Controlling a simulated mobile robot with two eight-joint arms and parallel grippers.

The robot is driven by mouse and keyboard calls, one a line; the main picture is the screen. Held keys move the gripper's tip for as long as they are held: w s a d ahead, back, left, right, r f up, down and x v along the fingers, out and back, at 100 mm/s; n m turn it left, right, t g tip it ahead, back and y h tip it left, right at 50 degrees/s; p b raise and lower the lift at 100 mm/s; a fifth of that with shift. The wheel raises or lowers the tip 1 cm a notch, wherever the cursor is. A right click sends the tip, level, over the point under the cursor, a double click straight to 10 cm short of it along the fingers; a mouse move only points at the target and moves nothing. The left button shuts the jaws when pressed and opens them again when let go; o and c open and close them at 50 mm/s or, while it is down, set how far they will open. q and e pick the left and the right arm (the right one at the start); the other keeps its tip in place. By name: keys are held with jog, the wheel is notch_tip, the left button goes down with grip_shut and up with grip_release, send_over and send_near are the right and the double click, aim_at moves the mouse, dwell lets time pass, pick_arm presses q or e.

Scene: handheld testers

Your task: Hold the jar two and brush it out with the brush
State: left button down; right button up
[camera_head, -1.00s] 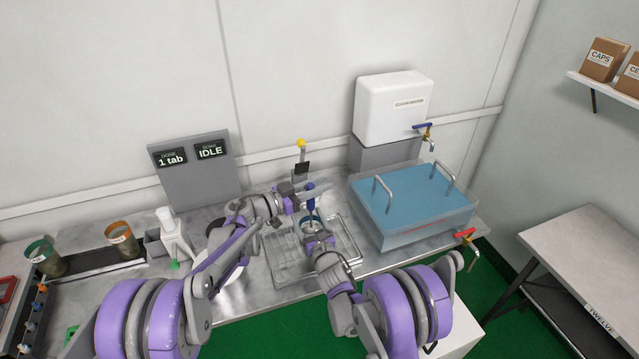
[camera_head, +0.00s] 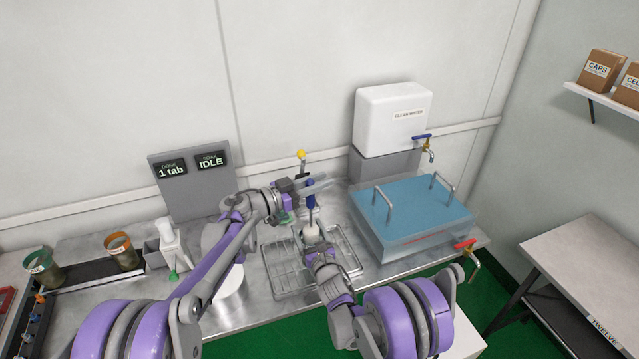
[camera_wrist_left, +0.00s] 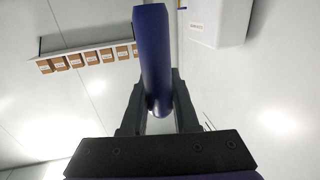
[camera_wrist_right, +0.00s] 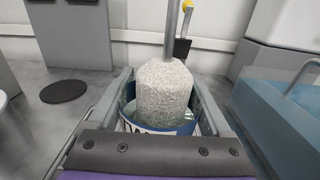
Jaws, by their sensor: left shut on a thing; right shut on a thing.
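My left gripper (camera_head: 308,187) is shut on the blue handle of the brush (camera_head: 311,197) and holds it upright above the drying rack area. The handle fills the left wrist view (camera_wrist_left: 153,60). The brush's pale, speckled cylindrical head (camera_wrist_right: 165,90) stands largely above the jar's rim in the right wrist view, with its lower end inside the mouth. My right gripper (camera_head: 317,252) is shut around a clear glass jar with a blue-banded label (camera_wrist_right: 188,129). In the head view the jar is mostly hidden by the gripper and brush head. Its number is not readable.
A wire rack (camera_head: 285,272) lies under the jar. Jars with orange (camera_head: 122,250) and green (camera_head: 40,267) rims stand left. A dosing display (camera_head: 192,180) is behind.

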aim_at(311, 202)
pick_arm(q)
jog(key=shift+f, duration=2.55)
jog(key=shift+s, duration=0.6)
jog(key=shift+r, duration=0.45)
notch_tip(311, 202, up, 4)
jog(key=shift+r, duration=0.1)
jog(key=shift+f, duration=2.55)
jog(key=shift+r, duration=0.15)
